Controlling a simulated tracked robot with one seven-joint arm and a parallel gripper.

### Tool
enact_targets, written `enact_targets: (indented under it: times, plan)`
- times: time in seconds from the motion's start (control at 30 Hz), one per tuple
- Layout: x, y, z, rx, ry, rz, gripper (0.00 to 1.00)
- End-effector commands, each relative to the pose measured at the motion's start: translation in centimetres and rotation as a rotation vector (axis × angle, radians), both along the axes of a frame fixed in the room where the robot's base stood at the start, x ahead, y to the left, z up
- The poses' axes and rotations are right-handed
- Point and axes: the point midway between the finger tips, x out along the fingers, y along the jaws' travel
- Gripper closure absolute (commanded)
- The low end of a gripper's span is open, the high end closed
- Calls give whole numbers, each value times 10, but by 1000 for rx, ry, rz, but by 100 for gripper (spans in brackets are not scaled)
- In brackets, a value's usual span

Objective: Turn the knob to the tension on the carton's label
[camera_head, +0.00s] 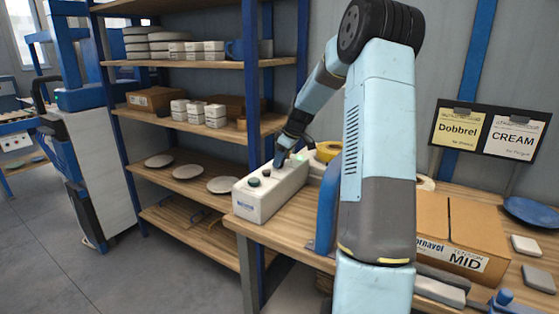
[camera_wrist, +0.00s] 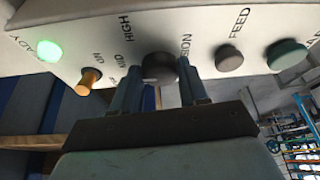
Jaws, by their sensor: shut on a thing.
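The carton (camera_head: 450,225) stands on the bench at the right; its label (camera_head: 458,257) reads "TENSION MID". The white control box (camera_head: 262,208) sits at the bench's left end. My gripper (camera_head: 281,157) reaches down to its far part. In the wrist view my gripper (camera_wrist: 158,82) is shut on the dark round knob (camera_wrist: 159,66), one finger on each side. The lettering around the knob is tilted; "HIGH" and "MID" can be read, and part of "TENSION". Where the knob points cannot be told.
Beside the knob are an orange-tipped switch (camera_wrist: 89,78), a lit green "READY" lamp (camera_wrist: 48,52), a "FEED" button (camera_wrist: 229,58) and a dark green button (camera_wrist: 287,55). A yellow tape roll (camera_head: 328,151) lies behind the box. Shelves (camera_head: 195,120) stand at the left.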

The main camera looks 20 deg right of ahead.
Motion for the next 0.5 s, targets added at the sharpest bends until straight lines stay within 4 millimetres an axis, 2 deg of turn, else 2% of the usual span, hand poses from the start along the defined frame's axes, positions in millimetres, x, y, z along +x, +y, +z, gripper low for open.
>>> enact_targets:
  times: [0.47, 0.5]
  plan:
    - [-1, 2, -1, 3, 4, 15, 87]
    - [-1, 2, -1, 3, 4, 15, 53]
